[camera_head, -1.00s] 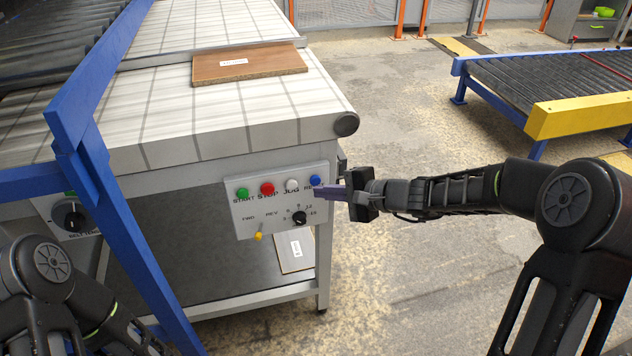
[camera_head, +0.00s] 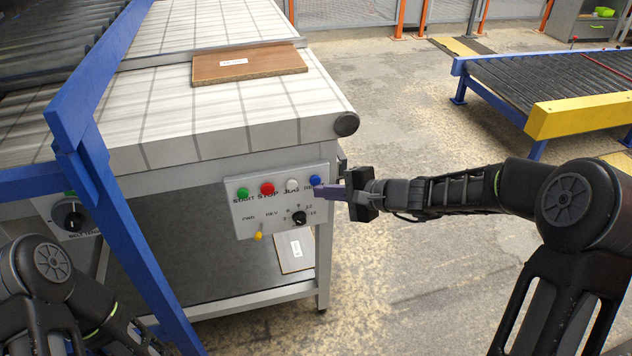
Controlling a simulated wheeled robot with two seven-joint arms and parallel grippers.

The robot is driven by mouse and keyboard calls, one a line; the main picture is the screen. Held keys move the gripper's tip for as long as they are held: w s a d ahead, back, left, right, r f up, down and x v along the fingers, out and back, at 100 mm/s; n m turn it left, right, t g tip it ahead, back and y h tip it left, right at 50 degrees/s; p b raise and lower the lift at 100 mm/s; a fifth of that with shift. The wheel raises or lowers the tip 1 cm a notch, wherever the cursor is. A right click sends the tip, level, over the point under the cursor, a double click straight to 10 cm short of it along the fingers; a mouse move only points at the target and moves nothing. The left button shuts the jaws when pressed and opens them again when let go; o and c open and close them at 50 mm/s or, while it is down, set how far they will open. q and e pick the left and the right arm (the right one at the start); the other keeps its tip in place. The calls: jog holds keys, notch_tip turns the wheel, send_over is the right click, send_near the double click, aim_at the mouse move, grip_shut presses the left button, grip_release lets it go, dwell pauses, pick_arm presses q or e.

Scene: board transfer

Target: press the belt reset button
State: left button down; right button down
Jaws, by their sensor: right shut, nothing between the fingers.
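The control panel (camera_head: 250,216) is a light grey box on the front of the belt table. Its top row has a green START button (camera_head: 242,193), a red STOP button (camera_head: 267,188), a white JOG button (camera_head: 292,185) and a blue button (camera_head: 315,181) whose label begins with RE and is partly covered. I cannot tell whether the tips touch the panel. My left arm shows at the lower left; its gripper is not in view.
A brown board (camera_head: 250,65) with a white label lies on the white belt (camera_head: 200,120). A blue frame post (camera_head: 125,215) stands left of the panel. A roller conveyor (camera_head: 545,85) stands at the right.

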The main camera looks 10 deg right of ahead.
jog(key=shift+w, duration=0.15)
jog(key=shift+w, duration=0.3)
jog(key=shift+w, duration=0.4)
dwell(0.6)
dwell(0.3)
jog(key=shift+s+b, duration=0.85)
